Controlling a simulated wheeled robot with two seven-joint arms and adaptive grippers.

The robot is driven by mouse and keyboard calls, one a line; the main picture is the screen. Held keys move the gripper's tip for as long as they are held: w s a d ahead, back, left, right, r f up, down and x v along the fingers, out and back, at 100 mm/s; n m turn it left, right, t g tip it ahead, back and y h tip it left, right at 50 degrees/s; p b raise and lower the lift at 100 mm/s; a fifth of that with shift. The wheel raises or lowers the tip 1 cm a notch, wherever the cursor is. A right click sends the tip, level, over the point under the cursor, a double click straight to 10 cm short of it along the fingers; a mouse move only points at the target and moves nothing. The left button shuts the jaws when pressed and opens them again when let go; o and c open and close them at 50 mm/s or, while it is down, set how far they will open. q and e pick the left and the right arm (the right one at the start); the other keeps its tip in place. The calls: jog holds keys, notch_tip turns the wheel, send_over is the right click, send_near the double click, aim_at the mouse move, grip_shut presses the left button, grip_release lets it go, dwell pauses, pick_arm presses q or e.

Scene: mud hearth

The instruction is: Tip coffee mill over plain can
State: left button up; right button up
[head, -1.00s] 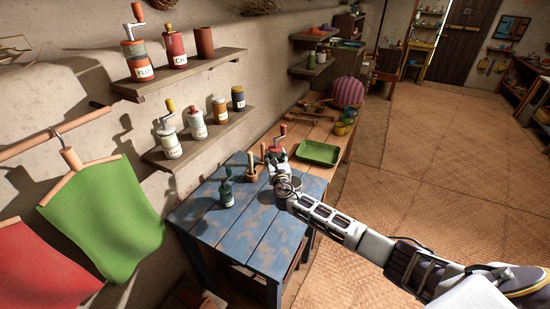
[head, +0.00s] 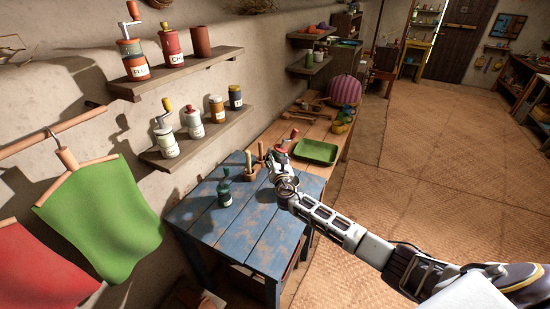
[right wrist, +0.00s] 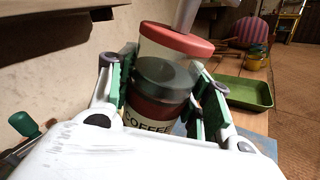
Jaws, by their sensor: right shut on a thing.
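My right gripper (right wrist: 165,92) is shut on the coffee mill (right wrist: 160,113), with a green-padded finger on each side of it. In the right wrist view the mill has a red lid, a clear hopper, a dark collar and a dark red body with a "COFFEE" label. In the head view my right gripper (head: 277,165) covers most of the mill; its red top (head: 281,146) and crank show above. A plain unlabelled red-brown can (head: 201,41) stands upright on the upper wall shelf, well apart from the mill. My left gripper is out of view.
A green tray (head: 316,152) lies on the wooden table right of the gripper. A green bottle-like mill (head: 224,190) stands on the blue table (head: 255,225). Labelled mills and jars fill the lower shelf (head: 190,140). The front of the blue table is clear.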

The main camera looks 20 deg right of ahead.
jog(key=shift+s+d+f+m+b, duration=0.1)
jog(key=shift+d+f+m+b, duration=0.2)
jog(key=shift+m+b, duration=0.6)
jog(key=shift+s+d+f+m+b, duration=0.1)
jog(key=shift+d+f+m+b, duration=0.2)
jog(key=shift+m+b, duration=0.6)
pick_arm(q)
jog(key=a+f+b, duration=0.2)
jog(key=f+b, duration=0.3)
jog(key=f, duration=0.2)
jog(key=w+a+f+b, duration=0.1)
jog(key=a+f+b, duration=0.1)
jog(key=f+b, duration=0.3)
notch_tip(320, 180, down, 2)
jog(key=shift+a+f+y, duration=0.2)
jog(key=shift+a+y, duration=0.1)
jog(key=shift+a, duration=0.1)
pick_arm(e)
jog(key=s+d+f+m, duration=0.1)
jog(key=d+f+m, duration=0.2)
jog(key=m, duration=1)
jog(key=d, duration=0.2)
jog(key=shift+d, duration=0.3)
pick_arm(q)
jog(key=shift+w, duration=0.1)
pick_arm(e)
jog(key=shift+s, duration=0.1)
